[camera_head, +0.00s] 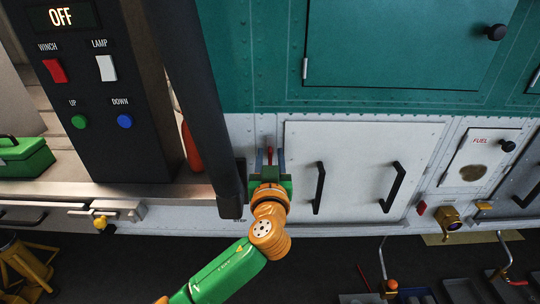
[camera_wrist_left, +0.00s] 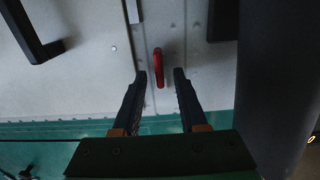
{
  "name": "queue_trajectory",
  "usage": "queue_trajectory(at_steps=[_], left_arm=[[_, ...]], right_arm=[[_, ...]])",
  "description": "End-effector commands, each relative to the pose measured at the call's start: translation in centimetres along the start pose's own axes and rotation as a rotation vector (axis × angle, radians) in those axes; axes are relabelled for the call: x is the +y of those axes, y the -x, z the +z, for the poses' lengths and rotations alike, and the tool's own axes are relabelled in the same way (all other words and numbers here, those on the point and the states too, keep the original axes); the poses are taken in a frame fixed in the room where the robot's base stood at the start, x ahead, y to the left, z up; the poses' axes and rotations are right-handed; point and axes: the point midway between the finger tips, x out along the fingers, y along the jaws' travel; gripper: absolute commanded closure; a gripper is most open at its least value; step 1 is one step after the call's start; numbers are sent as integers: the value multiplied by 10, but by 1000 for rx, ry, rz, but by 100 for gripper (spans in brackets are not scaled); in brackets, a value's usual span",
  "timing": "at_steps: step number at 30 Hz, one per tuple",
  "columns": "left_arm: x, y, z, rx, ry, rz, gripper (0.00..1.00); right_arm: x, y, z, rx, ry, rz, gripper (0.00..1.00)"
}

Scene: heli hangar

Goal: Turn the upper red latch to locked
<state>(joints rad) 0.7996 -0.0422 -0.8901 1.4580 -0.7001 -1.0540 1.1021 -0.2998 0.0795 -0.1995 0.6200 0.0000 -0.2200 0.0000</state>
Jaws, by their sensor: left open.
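The upper red latch (camera_head: 269,156) is on the white panel of the helicopter's side, at the edge of a white door. In the left wrist view the red latch (camera_wrist_left: 159,68) is a narrow handle between the two fingertips, with a gap on each side. My left gripper (camera_head: 268,162) is open around or just in front of it; its fingertips also show in the left wrist view (camera_wrist_left: 160,74). I cannot tell how deep the fingers reach. The gripper body hides the latch's lower part in the head view.
A dark vertical post (camera_head: 205,90) stands just left of the latch. The white door (camera_head: 350,150) has two black handles. A control box (camera_head: 110,90) reading OFF stands at the left, beside a green case (camera_head: 25,157). A fuel flap (camera_head: 480,155) is at the right.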

Motion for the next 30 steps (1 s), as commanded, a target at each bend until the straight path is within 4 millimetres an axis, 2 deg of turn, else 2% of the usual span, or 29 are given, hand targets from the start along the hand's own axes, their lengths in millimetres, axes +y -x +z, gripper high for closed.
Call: queue_trajectory(at_steps=[2, 6, 7, 20, 30], left_arm=[[0, 0, 0, 0, 0, 0, 61], [0, 0, 0, -1, 0, 0, 98], [0, 0, 0, -1, 0, 0, 100], [0, 0, 1, -2, -54, -1, 100], [3, 0, 2, -2, -312, -1, 100]], right_arm=[[0, 0, 0, 0, 0, 0, 100], [0, 0, 0, 0, 0, 0, 100], [0, 0, 0, 0, 0, 0, 100], [0, -1, 0, 0, 0, 0, 100], [0, -3, 0, 0, 1, 0, 100]])
